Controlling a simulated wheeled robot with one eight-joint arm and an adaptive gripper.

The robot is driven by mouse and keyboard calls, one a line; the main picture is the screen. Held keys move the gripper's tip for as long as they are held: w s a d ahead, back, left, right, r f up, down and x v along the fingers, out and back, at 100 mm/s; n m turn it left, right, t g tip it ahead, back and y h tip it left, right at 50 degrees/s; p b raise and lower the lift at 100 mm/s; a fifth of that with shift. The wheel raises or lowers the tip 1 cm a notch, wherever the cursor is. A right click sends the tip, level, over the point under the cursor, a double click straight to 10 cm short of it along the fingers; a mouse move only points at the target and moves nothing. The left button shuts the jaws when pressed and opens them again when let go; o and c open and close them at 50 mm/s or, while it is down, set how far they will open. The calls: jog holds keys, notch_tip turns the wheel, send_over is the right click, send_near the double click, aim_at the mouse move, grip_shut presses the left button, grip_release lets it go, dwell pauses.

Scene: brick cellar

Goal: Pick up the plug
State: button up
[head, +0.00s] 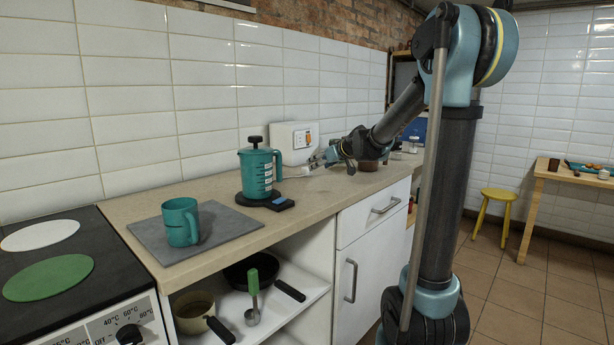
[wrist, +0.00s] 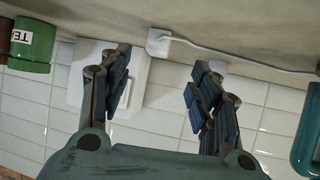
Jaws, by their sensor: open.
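The white plug (wrist: 158,42) lies on the worktop in the wrist view, with a pale cable running from it to the right. My gripper also shows in the wrist view (wrist: 161,61), open and empty. The plug appears between and just beyond its fingertips, with no visible contact. The wrist view looks upside down, with the worktop at the top.
A white wall box (head: 293,143) stands behind my gripper. A teal mug (head: 181,222) stands on a grey board (head: 225,221). A green container (wrist: 34,45) is at the wrist view's left.

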aim_at(307, 172)
jog(key=shift+x, duration=4.65)
jog(key=shift+w+d, duration=0.15)
jog(key=shift+w, duration=0.05)
jog(key=c, duration=1.2)
